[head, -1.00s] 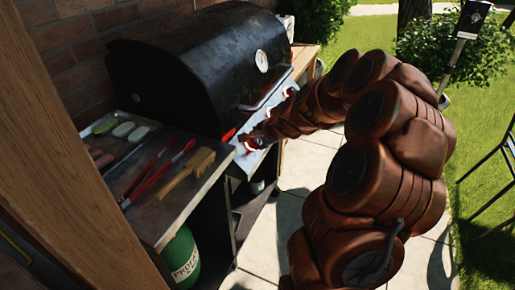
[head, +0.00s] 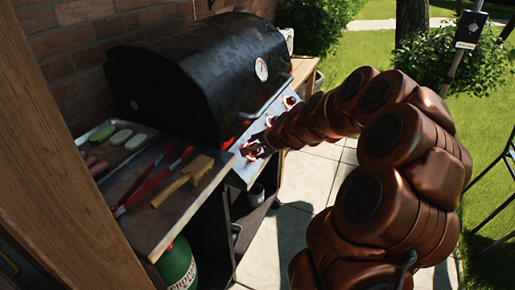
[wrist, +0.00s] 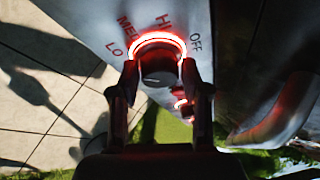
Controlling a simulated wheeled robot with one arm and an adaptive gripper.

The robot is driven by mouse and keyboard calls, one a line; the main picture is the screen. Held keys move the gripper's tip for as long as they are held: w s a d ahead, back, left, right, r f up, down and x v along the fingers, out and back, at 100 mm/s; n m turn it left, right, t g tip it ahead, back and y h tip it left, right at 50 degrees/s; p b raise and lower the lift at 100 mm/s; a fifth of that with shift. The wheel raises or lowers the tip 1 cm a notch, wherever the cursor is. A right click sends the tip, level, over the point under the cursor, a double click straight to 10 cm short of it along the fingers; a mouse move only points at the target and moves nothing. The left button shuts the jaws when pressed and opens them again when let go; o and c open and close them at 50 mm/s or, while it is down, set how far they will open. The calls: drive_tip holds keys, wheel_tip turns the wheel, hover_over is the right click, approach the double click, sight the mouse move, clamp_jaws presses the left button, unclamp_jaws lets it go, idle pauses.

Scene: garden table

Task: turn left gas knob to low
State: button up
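The left gas knob (wrist: 158,66) is dark and round, with a glowing red ring around its base, on the grill's metal front panel (wrist: 100,25). The printed labels OFF, HI, MED and LO curve around it. The knob's pointer is not clear. My gripper (wrist: 159,72) has one finger on each side of the knob, very close to its sides; I cannot tell whether both fingers press on it. In the head view, my gripper (head: 256,149) is at the nearest knob, on the left end of the panel, and mostly covers it.
More red-lit knobs (head: 290,102) sit farther along the panel. The black grill lid (head: 200,75) is closed, with a handle (head: 262,102) above the knobs. A side shelf (head: 150,225) holds tongs (head: 155,180), a wooden tool (head: 183,180) and a food tray. Paving in front is clear.

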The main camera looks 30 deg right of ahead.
drive_tip(key=shift+o, duration=1.2)
drive_tip(key=v, duration=1.2)
